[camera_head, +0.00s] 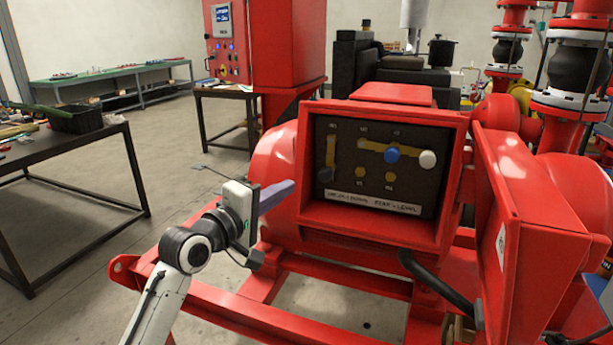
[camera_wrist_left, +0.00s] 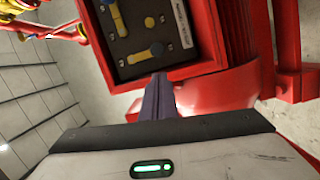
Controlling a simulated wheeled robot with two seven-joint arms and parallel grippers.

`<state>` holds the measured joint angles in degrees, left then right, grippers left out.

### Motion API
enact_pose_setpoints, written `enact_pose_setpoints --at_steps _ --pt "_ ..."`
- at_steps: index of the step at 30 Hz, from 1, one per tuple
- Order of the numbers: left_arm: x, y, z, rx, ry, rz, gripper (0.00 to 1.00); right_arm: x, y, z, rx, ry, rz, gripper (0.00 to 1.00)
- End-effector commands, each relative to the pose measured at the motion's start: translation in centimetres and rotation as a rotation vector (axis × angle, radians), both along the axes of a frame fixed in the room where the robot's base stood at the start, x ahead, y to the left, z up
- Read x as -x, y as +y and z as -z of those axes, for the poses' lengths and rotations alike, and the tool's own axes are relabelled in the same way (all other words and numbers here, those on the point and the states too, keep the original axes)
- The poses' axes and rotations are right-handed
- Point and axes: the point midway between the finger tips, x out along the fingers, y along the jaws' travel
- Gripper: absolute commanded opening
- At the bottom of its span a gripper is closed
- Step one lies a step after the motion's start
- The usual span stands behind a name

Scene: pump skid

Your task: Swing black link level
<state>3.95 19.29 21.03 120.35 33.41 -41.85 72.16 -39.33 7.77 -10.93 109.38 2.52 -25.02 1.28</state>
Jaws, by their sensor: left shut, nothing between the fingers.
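The black link hangs nearly upright at the left of a dark panel (camera_head: 345,190) in an open red box. Its yellow bar (camera_head: 331,148) ends low in a black knob (camera_head: 325,174). In the left wrist view the bar (camera_wrist_left: 134,57) and black knob (camera_wrist_left: 157,48) lie sideways, just beyond my fingertips. A second yellow bar (camera_head: 371,146) runs nearly level and carries a blue knob (camera_head: 392,155) and a white knob (camera_head: 428,159). My left gripper (camera_head: 291,186) is shut and empty, left of the box and apart from the knob; its fingers also show in the wrist view (camera_wrist_left: 158,79).
The box's red door (camera_head: 518,235) stands open at the right. A white label (camera_head: 373,202) sits under the links. Red frame rails (camera_head: 225,315) run below. A dark table (camera_head: 75,155) stands at the left, with bare floor between.

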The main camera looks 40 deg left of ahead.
Motion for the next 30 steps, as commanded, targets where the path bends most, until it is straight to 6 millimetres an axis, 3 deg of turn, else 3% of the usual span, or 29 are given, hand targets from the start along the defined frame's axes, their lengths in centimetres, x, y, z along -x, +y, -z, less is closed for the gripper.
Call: enact_pose_setpoints --at_steps 9,15,30 --pt "-5.6 0.2 0.0 -0.002 -0.001 -0.001 0.00 0.0 0.0 -0.4 -0.001 0.000 0.001 0.19" --pt "-8.3 0.2 0.2 -0.002 0.000 -0.001 0.00 0.0 0.0 -0.6 -0.001 0.000 0.001 0.19" --pt "-9.2 0.2 0.3 -0.002 0.000 -0.001 0.00 0.0 0.0 -0.6 -0.001 0.000 0.001 0.19"
